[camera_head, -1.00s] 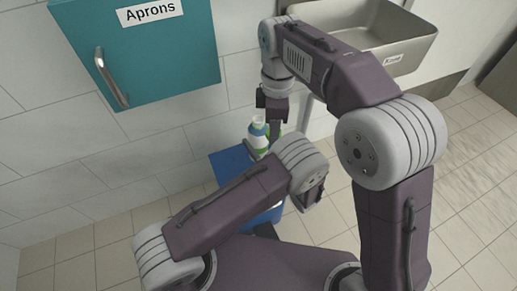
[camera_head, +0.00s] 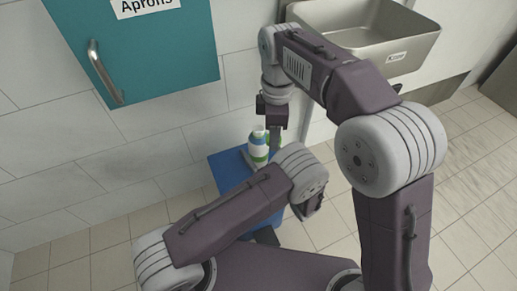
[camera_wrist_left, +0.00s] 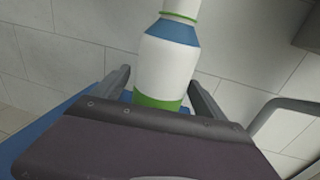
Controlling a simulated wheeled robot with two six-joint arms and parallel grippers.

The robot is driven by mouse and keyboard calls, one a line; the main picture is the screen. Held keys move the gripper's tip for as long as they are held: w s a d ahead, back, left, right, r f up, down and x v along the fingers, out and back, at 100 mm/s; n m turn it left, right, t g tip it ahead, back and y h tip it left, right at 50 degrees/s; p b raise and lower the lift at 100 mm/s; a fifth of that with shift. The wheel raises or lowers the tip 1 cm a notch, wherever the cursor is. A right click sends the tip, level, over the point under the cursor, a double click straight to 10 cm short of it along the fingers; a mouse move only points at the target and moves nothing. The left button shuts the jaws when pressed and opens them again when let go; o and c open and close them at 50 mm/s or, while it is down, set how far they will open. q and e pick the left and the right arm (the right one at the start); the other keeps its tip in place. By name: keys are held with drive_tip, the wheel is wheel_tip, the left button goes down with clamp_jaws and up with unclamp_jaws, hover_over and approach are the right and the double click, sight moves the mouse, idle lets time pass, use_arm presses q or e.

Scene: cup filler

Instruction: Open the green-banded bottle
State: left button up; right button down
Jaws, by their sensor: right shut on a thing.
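The bottle (camera_head: 258,147) is white with a blue band and stands over the blue surface in the head view. In the left wrist view the bottle (camera_wrist_left: 168,60) has a blue shoulder, a green band low down and a thin green ring at the neck; its top is cut off. My right gripper (camera_head: 274,138) points down close to the bottle's right side, shut on a green piece (camera_head: 275,141). I cannot tell whether this piece is the cap.
A blue-topped stand (camera_head: 225,168) is below the bottle. A teal cupboard (camera_head: 160,55) marked Aprons hangs on the tiled wall at left. A metal sink (camera_head: 400,48) is at upper right. Open tiled floor lies on both sides.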

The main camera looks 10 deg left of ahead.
use_arm(q)
drive_tip(key=shift+r, duration=0.25)
use_arm(e)
drive_tip(key=shift+r, duration=0.2)
use_arm(q)
drive_tip(key=p+v, duration=0.4)
drive_tip(key=v, duration=0.7)
drive_tip(key=shift+s+d, duration=0.2)
use_arm(e)
wheel_tip(320, 180, up, 4)
drive_tip(key=shift+f, duration=0.1)
use_arm(q)
drive_tip(key=shift+s+d+f, duration=0.1)
drive_tip(key=shift+s+d, duration=0.05)
drive_tip(key=shift+s, duration=0.05)
